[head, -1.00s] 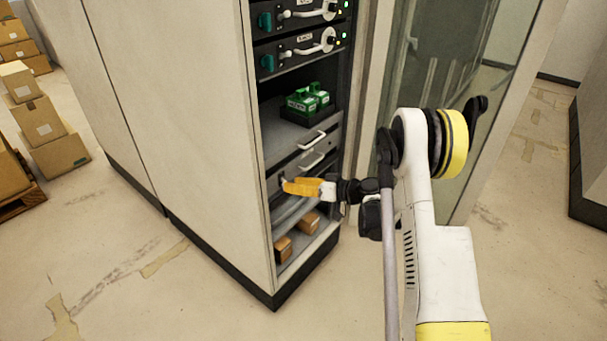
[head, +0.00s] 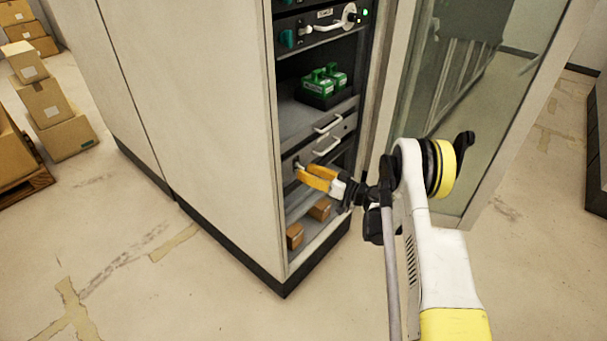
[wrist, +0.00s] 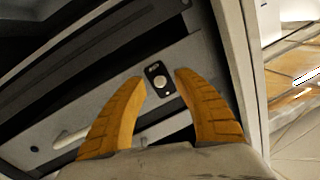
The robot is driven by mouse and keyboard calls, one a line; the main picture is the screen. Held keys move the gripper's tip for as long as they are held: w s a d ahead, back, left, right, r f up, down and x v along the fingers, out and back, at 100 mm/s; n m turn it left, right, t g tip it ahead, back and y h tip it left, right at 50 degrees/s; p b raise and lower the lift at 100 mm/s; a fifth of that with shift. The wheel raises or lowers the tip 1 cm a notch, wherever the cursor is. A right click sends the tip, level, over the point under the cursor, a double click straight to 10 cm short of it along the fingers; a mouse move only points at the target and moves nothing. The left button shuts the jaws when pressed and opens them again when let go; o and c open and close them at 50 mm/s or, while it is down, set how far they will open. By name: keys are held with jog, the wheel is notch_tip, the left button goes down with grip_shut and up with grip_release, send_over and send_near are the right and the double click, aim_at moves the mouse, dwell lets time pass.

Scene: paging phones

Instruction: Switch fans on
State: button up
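A small black switch plate (wrist: 158,79) with a round pale knob is set in a grey panel in the wrist view. The orange fingers of my gripper (wrist: 160,77) are apart on either side of it in that view, with nothing between them. In the head view, my gripper (head: 299,175) reaches into the lower part of the open cabinet (head: 215,130), in front of a grey panel below two drawer handles. Contact with the panel cannot be told. The plate is not clear in the head view.
A pale handle (wrist: 72,138) is on the panel left of the fingers. Green blocks (head: 323,85) sit on a shelf above, and brown boxes (head: 319,209) lie below. The glass door (head: 460,100) stands open at right. The floor in front is clear.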

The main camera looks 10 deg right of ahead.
jog(key=shift+w+a, duration=0.4)
jog(key=shift+w, duration=0.05)
